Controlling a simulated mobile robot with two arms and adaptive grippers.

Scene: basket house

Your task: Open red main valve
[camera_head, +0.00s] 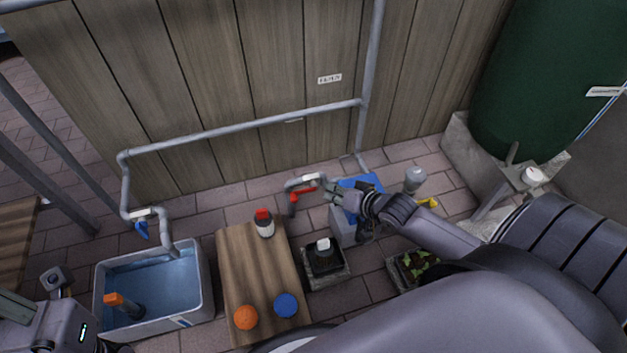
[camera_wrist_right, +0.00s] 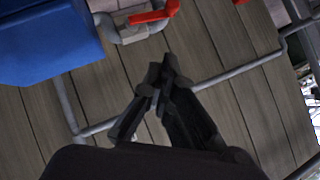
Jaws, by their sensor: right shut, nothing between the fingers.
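The red valve handle (camera_head: 303,194) sits on a short grey pipe bend near the foot of the wooden wall. It also shows at the top of the right wrist view (camera_wrist_right: 155,14), on a light grey fitting. My right gripper (camera_head: 330,190) is shut and empty, just right of the red handle in the head view. In the wrist view its fingertips (camera_wrist_right: 162,72) meet and lie below the handle, with a visible gap in the picture. I cannot tell the depth between them. Of my left arm only a part shows at the lower left; its fingers are out of view.
A blue box (camera_head: 362,184) stands close beside my right gripper. A water basin (camera_head: 208,285) with a blue tap handle (camera_head: 141,229) is at left. A wooden table (camera_head: 255,275) holds a bottle (camera_head: 265,224), an orange ball (camera_head: 246,318) and a blue ball (camera_head: 286,305). A green tank (camera_head: 535,80) stands right.

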